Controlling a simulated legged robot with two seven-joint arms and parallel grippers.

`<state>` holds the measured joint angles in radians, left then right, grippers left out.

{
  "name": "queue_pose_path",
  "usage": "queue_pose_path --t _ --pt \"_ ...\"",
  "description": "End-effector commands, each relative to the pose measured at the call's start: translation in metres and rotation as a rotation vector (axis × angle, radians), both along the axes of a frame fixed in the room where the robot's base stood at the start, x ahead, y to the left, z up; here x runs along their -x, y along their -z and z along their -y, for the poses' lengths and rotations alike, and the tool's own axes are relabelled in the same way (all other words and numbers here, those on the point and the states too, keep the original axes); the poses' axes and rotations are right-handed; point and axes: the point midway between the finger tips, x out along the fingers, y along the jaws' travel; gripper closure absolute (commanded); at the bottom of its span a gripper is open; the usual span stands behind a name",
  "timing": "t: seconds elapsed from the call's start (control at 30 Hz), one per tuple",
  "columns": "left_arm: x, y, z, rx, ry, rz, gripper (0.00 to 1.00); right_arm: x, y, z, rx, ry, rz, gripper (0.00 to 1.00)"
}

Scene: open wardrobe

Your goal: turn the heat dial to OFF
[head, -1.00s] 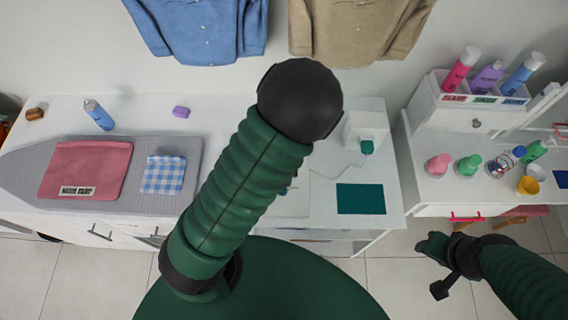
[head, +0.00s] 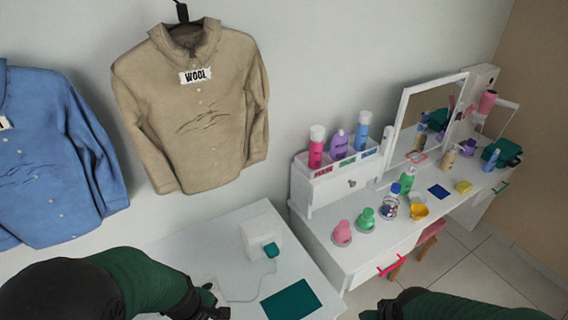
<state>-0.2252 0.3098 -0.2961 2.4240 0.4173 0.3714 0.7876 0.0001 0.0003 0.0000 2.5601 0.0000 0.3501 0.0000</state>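A white box-shaped unit (head: 258,231) stands on the white table by the wall. A teal knob-like part (head: 271,250) is on its front, and a thin pale cord runs from near it. I cannot tell whether this part is the heat dial, and I see no OFF mark. My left gripper (head: 212,303) is low over the table, to the left of and nearer than the unit, apart from the knob. Its fingers are too dark and small to read. My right gripper (head: 372,313) is at the bottom edge, mostly cut off, right of the table.
A teal mat (head: 290,300) lies on the table. A blue shirt (head: 50,150) and a tan shirt (head: 200,105) tagged WOOL hang on the wall. A white dressing table (head: 350,262) with a mirror, bottles and a pink handle (head: 393,263) stands right, across a floor gap.

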Motion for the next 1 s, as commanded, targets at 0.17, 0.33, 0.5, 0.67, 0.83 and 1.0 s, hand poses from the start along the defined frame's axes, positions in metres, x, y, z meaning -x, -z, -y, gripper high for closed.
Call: queue_pose_path --t 0.17,0.33,0.5,0.67,0.83,1.0 --pt "0.008 0.007 0.005 -0.100 0.718 0.116 0.47 0.000 0.045 0.000 0.000 0.000 0.000 0.54" --pt "0.011 0.001 0.002 -0.214 1.135 0.162 0.47 0.000 0.057 0.000 0.000 0.000 0.000 0.54" --pt "0.012 -0.003 0.001 -0.239 1.218 0.164 0.47 0.000 0.056 0.000 0.000 0.000 0.001 0.54" --pt "0.012 -0.003 0.001 -0.237 1.214 0.164 0.47 0.000 0.055 0.000 0.000 0.000 0.001 0.54" --pt "0.012 -0.003 0.001 -0.236 1.212 0.163 0.47 0.000 0.055 0.000 0.000 0.000 0.001 0.54" --pt "0.012 -0.003 0.002 -0.236 1.211 0.163 0.47 0.000 0.056 0.000 0.000 0.000 0.000 0.54"
